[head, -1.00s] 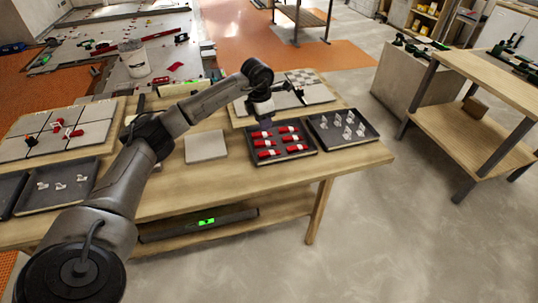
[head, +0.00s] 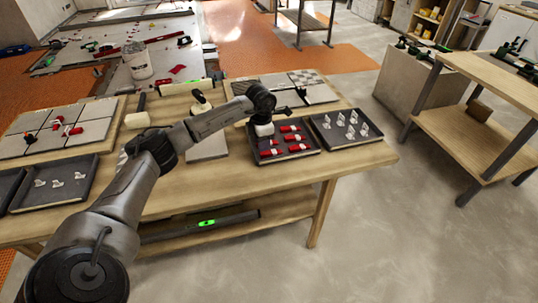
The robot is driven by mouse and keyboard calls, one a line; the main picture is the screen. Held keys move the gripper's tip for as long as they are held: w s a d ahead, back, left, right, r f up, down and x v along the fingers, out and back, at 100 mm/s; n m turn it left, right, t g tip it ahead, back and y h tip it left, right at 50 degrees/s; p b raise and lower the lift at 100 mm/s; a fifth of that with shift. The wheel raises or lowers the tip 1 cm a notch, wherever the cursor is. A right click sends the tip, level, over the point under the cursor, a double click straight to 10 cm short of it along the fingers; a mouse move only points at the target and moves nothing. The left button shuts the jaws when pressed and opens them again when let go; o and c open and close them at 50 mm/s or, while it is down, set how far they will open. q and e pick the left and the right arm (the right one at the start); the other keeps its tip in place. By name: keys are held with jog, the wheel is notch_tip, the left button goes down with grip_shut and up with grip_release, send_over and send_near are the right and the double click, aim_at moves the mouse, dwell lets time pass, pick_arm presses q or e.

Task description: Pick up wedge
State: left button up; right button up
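Several red wedges, one of them at the right of the middle row (head: 292,138), lie in rows in a dark tray (head: 306,156) on the wooden table. My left gripper (head: 266,142) points down into the left side of this tray, at the back-left wedge position. The pale wrist part and the fingers cover that spot, so the wedge there is mostly hidden. I cannot tell whether the fingers are open or shut, or whether they touch a wedge. My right gripper is not in view.
A dark tray (head: 372,140) of clear clips stands to the right, and another (head: 88,182) at the left. Tiled boards (head: 22,150) lie at the back and left. A mallet (head: 138,118) and a plain grey tile (head: 208,152) are near my arm.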

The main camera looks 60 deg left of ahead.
aim_at(263, 153)
pick_arm(q)
notch_tip(263, 153, down, 5)
jog(key=shift+d+b, duration=0.1)
jog(key=shift+b, duration=0.95)
jog(key=shift+w, duration=0.1)
jog(key=c, duration=0.6)
